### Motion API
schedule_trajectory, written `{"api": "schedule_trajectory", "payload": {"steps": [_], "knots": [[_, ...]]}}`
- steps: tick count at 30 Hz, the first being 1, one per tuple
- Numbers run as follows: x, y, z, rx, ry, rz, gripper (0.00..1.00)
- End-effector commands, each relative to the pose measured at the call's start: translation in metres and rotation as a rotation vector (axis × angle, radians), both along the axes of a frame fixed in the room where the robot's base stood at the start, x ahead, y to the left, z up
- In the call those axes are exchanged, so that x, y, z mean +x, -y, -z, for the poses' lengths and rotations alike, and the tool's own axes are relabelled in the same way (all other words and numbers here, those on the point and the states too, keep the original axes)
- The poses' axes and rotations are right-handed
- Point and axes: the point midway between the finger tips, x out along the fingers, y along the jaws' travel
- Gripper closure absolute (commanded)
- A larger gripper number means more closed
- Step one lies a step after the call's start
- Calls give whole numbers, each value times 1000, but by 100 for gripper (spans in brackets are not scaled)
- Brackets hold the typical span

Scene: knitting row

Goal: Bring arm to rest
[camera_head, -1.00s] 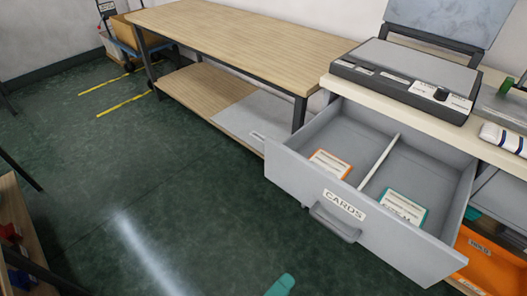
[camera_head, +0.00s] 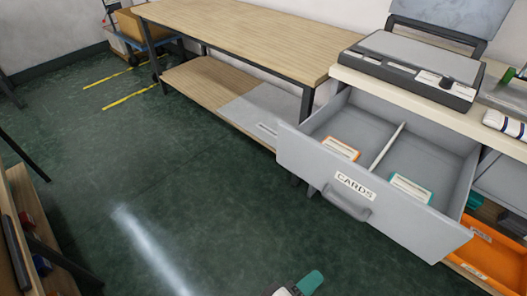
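A teal, white and dark piece (camera_head: 309,283) shows at the bottom edge, right of the middle, cut off by the frame. It looks like part of my arm. It is over the dark green floor, in front of and below the open drawer and apart from it. No gripper fingers can be made out, so I cannot see whether my gripper holds anything.
The grey drawer (camera_head: 405,221) labelled CARDS stands open, with an orange-edged card pack (camera_head: 341,149) and a teal-edged one (camera_head: 411,188) in separate compartments. A wooden bench (camera_head: 240,35) stands behind. An orange bin (camera_head: 490,255) sits lower right. The floor (camera_head: 150,190) is clear.

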Motion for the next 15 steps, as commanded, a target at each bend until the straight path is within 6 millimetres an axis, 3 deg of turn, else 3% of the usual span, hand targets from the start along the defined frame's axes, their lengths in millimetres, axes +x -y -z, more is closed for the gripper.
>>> {"api": "schedule_trajectory", "payload": {"steps": [8,15], "knots": [[-13,71,33,212,-155,188,65],[-56,144,66,580,-288,422,65]]}}
